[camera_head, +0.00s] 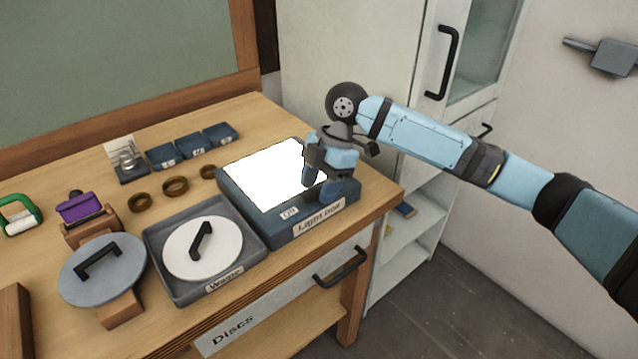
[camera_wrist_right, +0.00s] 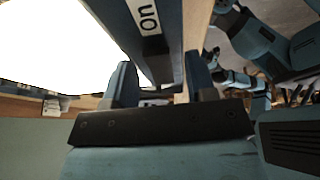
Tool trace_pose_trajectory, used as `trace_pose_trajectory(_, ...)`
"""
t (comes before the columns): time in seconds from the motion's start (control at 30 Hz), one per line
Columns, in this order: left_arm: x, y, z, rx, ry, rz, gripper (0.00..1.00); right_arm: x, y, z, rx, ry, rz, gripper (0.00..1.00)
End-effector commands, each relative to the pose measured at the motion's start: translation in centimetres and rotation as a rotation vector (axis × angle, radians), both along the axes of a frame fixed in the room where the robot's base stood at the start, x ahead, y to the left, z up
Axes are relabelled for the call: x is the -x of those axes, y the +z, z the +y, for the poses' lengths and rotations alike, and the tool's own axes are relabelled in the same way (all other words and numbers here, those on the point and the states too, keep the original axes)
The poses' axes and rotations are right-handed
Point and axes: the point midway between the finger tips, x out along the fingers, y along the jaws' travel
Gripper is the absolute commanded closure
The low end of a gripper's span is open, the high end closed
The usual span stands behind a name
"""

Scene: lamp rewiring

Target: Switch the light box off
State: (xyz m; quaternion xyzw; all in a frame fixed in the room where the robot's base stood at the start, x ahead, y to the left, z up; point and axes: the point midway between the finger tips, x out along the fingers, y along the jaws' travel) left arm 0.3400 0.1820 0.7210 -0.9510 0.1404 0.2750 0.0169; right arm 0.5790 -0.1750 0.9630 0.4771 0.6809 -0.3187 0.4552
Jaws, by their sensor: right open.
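The light box (camera_head: 230,181) stands at the right end of the workbench, and its top panel (camera_head: 262,178) glows bright white. A "Light box" label (camera_head: 319,216) is on its front, and a smaller label (camera_head: 289,212) lies on its top rim. My right gripper (camera_head: 319,190) is open, pointing down at the box's front right corner. In the right wrist view, the box's dark rim with an "on" label (camera_wrist_right: 149,18) passes in front of the open fingers (camera_wrist_right: 160,85). I cannot make out the switch; my gripper covers that corner. My left gripper is not in view.
Left of the box are a "Waste" tray (camera_head: 158,254) with a white disc (camera_head: 185,254), a grey lidded disc (camera_head: 82,272), several rings (camera_head: 176,186) and small blue bins (camera_head: 190,146). A white cabinet (camera_head: 340,45) stands behind the bench's right end.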

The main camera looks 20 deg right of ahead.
Motion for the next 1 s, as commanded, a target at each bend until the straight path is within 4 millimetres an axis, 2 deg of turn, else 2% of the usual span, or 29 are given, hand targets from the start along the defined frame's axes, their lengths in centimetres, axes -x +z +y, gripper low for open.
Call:
trace_pose_trajectory(0.07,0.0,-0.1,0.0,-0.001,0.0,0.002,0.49,0.0,0.0,0.0,0.0,0.0,0.0,0.49)
trace_pose_trajectory(0.3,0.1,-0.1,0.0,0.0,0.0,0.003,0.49,0.0,0.0,0.0,0.0,0.0,0.0,0.98)
trace_pose_trajectory(0.43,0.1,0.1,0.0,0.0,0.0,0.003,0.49,0.0,0.1,0.0,0.004,0.0,0.0,0.98)
trace_pose_trajectory(0.57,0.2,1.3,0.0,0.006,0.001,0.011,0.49,0.1,0.7,0.2,0.04,0.001,-0.012,0.98)
trace_pose_trajectory(1.0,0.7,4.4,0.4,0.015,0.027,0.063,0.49,0.3,1.0,0.9,0.294,0.001,-0.103,0.98)
